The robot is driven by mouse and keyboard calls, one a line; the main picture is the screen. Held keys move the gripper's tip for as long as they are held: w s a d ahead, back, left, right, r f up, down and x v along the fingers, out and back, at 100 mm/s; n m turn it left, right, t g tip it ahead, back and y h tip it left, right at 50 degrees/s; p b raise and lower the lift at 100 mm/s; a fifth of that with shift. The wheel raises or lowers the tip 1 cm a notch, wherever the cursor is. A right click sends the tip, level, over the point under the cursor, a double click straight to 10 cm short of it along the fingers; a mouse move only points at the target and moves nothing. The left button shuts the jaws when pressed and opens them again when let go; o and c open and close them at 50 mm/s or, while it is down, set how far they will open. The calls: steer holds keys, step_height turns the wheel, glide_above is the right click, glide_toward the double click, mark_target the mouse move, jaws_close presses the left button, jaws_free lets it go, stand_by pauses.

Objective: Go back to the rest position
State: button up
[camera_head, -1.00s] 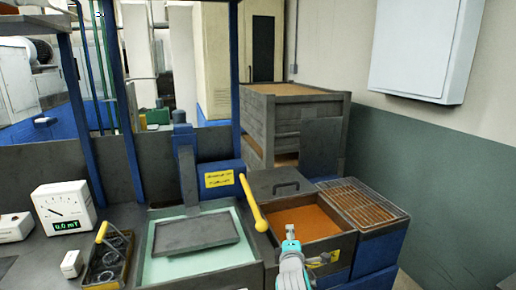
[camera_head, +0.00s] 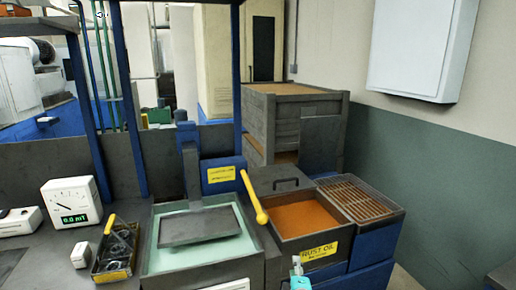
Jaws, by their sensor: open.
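My gripper (camera_head: 298,265) shows only in part at the bottom edge of the head view. It is in front of the rust oil tank (camera_head: 327,252), left of its yellow label. It looks small and nothing shows held in it. Most of my arm is out of the picture below.
A tank with pale green liquid (camera_head: 170,258) holds a grey plate (camera_head: 200,227). A yellow-handled lever (camera_head: 252,198) stands between the tanks. A wire-rack bin (camera_head: 357,200) is at right. A basket with a yellow handle (camera_head: 117,250) and a meter (camera_head: 72,203) are at left.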

steer(key=s+d+f+m, duration=0.2)
steer(key=s+f, duration=0.2)
steer(key=s, duration=0.7)
steer(key=s+d+f+m+y, duration=0.1)
steer(key=s+f+m, duration=0.3)
steer(key=s, duration=0.7)
steer(key=s+d+f+m, duration=0.15)
steer(key=s+f, duration=0.35)
steer(key=s, duration=0.5)
steer(key=s+d+r+m, duration=0.1)
steer(key=s+r+m, duration=0.3)
steer(key=s, duration=0.9)
steer(key=s+d+r+m, duration=0.1)
steer(key=s+r+m, duration=0.4)
steer(key=s, duration=0.8)
step_height(320, 180, up, 2)
steer(key=shift+s+d+r+g, duration=0.1)
steer(key=shift+s+d+g, duration=0.1)
steer(key=shift+s+g, duration=0.15)
